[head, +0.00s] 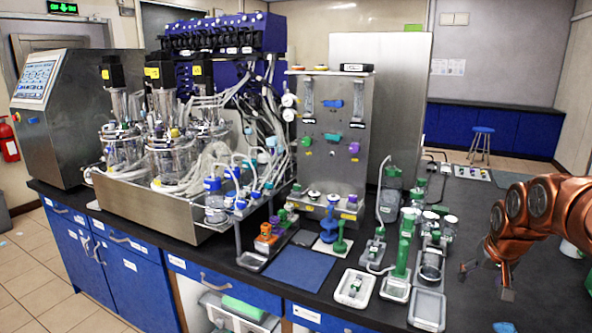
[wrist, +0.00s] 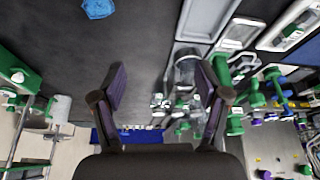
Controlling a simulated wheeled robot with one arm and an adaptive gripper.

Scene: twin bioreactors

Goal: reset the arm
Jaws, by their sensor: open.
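My gripper (head: 486,279) is at the right of the head view, at the end of my copper-coloured arm, over the right part of the dark bench (head: 455,305). In the wrist view my gripper (wrist: 162,85) has its two dark fingers spread wide apart with nothing between them. The wrist view looks tilted, with the bench surface at the top and the room at the bottom. Bottles and green-capped fittings (wrist: 187,70) show behind and beside the right finger. I cannot tell how far the fingers are from them.
Green-and-white fittings in trays (head: 398,290) stand left of my gripper. A steel panel (head: 330,140) and glass bioreactor vessels (head: 172,155) in a steel tray stand farther left. A blue mat (head: 297,268) lies near the front edge. A blue stool (head: 482,142) stands behind the bench.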

